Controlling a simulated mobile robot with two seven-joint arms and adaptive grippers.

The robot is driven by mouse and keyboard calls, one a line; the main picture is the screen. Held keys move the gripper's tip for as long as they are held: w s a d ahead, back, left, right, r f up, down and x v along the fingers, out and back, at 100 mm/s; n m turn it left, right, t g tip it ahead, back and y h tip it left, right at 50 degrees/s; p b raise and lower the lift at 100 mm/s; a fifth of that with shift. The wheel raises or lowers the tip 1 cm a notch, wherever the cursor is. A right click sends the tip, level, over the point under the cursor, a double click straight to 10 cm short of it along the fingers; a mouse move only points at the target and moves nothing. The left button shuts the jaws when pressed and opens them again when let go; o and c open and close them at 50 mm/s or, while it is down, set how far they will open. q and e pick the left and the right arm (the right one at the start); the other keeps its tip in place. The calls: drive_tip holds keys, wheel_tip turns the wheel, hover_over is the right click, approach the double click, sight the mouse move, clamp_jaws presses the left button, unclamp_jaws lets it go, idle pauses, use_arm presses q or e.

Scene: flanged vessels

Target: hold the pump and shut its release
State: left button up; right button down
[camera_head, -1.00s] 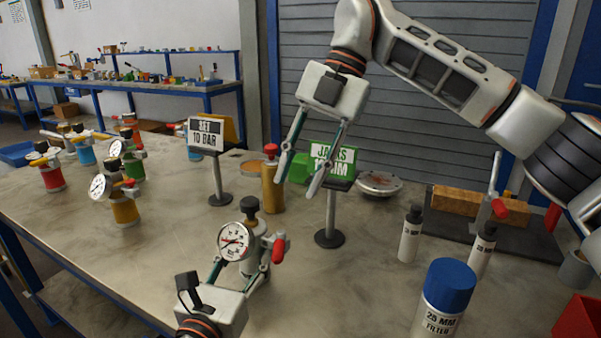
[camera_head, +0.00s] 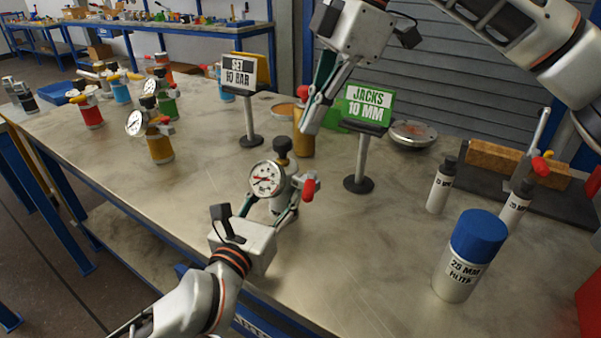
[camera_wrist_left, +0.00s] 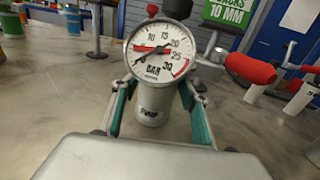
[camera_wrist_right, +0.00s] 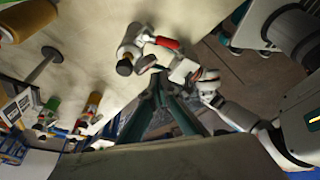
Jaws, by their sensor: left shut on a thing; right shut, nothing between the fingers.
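The pump (camera_head: 283,185) is a grey upright body with a round dial gauge (camera_head: 267,178), a black knob (camera_head: 283,147) on top and a red-gripped handle (camera_head: 308,187) at its side. It stands upright on the bench. My left gripper (camera_head: 268,207) is shut on the pump's body, one finger on each side; in the left wrist view the body (camera_wrist_left: 151,105) sits between the fingers below the gauge (camera_wrist_left: 160,52). My right gripper (camera_head: 308,128) is shut and empty, above and apart from the pump. The right wrist view shows the pump (camera_wrist_right: 130,50) beyond its fingers.
A "SET 10 BAR" sign (camera_head: 239,75) stands farther left. A blue-capped filter bottle (camera_head: 468,257) and two small bottles stand at right.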

sight(310, 186)
drive_tip(key=a+f+m+t, duration=0.1)
drive_tip(key=a+f+m, duration=0.5)
drive_tip(key=f, duration=0.3)
drive_tip(key=d, duration=0.2)
drive_tip(key=s+d+f, duration=0.1)
drive_tip(key=d, duration=0.1)
drive_tip(key=shift+s, duration=0.1)
